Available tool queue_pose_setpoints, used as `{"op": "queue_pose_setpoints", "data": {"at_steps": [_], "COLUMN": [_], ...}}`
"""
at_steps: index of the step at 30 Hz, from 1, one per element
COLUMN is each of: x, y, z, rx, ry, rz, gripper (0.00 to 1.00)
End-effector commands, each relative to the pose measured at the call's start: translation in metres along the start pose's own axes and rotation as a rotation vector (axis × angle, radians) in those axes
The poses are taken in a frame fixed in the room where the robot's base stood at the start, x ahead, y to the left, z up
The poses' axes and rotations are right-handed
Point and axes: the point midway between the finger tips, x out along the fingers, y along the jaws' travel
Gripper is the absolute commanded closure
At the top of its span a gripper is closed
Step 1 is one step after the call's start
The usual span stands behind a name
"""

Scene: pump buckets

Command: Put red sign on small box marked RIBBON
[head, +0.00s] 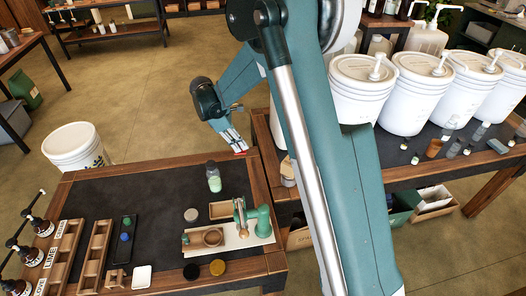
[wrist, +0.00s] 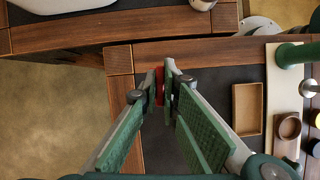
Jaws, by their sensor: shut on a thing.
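My gripper (wrist: 167,82) is shut on a small red sign (wrist: 159,86), which shows edge-on between the fingertips in the wrist view. In the head view my gripper (head: 237,146) is at the far right corner of the near table, with a bit of the red sign (head: 241,152) at its tips. I cannot read RIBBON on any box. A shallow open wooden box (head: 222,211) lies on the table's dark top, nearer the camera than the gripper; it also shows in the wrist view (wrist: 246,110), right of the fingers. A small wooden piece (head: 116,278) stands at the front left.
A green-capped jar (head: 213,177) stands between my gripper and the wooden box. A green press (head: 260,222) stands on a pale board. Wooden racks (head: 96,256), pump bottles (head: 33,225) and a dark tray (head: 124,238) are at left. White buckets (head: 405,93) stand on the right table.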

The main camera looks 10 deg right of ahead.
Motion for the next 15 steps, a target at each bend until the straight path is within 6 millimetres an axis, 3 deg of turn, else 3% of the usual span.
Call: {"op": "queue_pose_setpoints", "data": {"at_steps": [8,15], "x": [-0.009,-0.019], "y": [-0.008,-0.025], "z": [0.035,0.087], "rx": [-0.01,-0.029], "ry": [0.002,0.003], "rz": [0.004,0.012], "gripper": [1.0,1.0]}}
